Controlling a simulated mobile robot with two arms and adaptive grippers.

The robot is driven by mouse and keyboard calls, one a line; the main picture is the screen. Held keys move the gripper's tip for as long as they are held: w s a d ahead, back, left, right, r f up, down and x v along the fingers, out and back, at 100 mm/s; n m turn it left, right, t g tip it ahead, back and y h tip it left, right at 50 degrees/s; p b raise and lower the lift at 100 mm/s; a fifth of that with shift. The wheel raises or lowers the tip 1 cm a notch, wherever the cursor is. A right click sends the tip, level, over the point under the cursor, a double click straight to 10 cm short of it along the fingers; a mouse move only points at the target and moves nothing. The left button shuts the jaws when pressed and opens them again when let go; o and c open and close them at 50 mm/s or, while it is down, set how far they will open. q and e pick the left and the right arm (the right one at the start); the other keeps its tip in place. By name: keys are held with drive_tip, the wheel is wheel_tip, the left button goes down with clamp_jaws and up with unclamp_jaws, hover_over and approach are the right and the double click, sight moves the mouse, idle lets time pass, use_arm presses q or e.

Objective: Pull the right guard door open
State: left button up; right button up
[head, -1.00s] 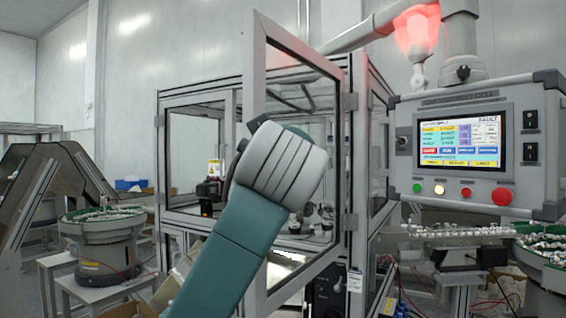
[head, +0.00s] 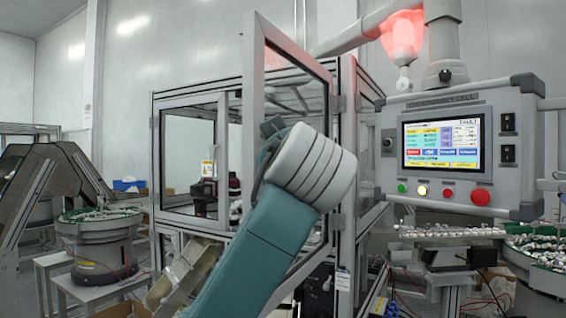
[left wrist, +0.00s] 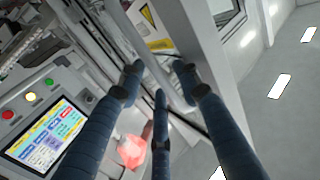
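The right guard door (head: 251,95), a clear pane in a grey metal frame, stands swung outward from the machine cell in the head view, with its hinge side at the right post (head: 347,150). My left arm crosses in front of its lower part and hides the lower frame and any handle.
A control panel (head: 442,143) with a lit screen hangs at right. A red lamp (head: 402,38) glows above. A parts bowl feeder (head: 97,240) stands at left. Another closed guard door (head: 193,155) is left of the open one.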

use_arm(q)
drive_tip(key=s+d, duration=0.1)
drive_tip(key=s, duration=1.1)
use_arm(e)
drive_tip(key=shift+s+d, duration=0.15)
drive_tip(key=shift+d, duration=0.1)
